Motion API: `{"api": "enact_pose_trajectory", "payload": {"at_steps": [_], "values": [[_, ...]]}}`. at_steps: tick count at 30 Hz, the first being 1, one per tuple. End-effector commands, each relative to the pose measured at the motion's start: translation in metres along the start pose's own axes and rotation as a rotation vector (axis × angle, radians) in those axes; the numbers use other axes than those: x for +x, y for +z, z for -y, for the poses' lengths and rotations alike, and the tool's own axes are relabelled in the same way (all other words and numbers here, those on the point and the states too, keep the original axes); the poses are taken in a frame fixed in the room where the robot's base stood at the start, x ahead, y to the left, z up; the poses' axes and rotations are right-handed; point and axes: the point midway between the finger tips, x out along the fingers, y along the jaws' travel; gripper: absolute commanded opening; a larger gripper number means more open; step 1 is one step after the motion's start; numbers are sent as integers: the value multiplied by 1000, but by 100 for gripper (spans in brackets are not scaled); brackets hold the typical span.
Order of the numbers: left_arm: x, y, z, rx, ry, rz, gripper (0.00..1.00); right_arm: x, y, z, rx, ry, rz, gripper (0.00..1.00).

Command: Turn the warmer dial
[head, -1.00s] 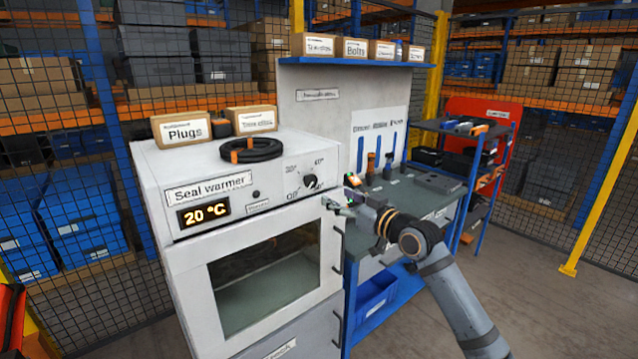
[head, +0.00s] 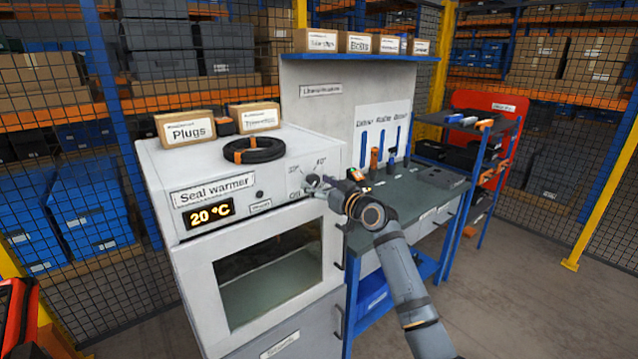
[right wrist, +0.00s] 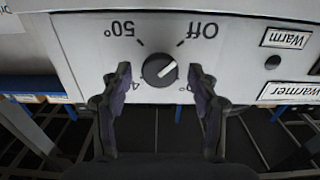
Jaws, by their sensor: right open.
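The seal warmer (head: 255,205) is a white cabinet with a lit display (head: 209,213) reading 20 °C. Its black round dial (right wrist: 160,70) shows in the right wrist view, upside down, with a white pointer line and marks around it such as Off and 50°. My right gripper (right wrist: 160,92) is open, with one finger on each side of the dial and a gap to it on both sides. In the head view the right gripper (head: 322,186) is at the warmer's front panel and partly covers the dial. My left gripper is not in view.
A black cable coil (head: 254,150) and boxes, one marked Plugs (head: 186,128), lie on top of the warmer. The warmer's window door (head: 270,275) is closed below the panel. A workbench (head: 405,195) with tools stands to the right.

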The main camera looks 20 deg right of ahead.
Motion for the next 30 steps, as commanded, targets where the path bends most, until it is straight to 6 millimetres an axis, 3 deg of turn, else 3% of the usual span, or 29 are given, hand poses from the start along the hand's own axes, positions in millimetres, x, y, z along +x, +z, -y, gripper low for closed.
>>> {"api": "enact_pose_trajectory", "payload": {"at_steps": [3,15,23,30], "values": [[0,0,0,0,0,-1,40,0,0,0,0,0,0,61],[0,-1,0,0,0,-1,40,-1,0,0,0,0,0,7],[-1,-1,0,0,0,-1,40,-1,0,0,29,1,1,7],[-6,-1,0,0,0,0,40,-1,0,0,159,1,2,7]]}}
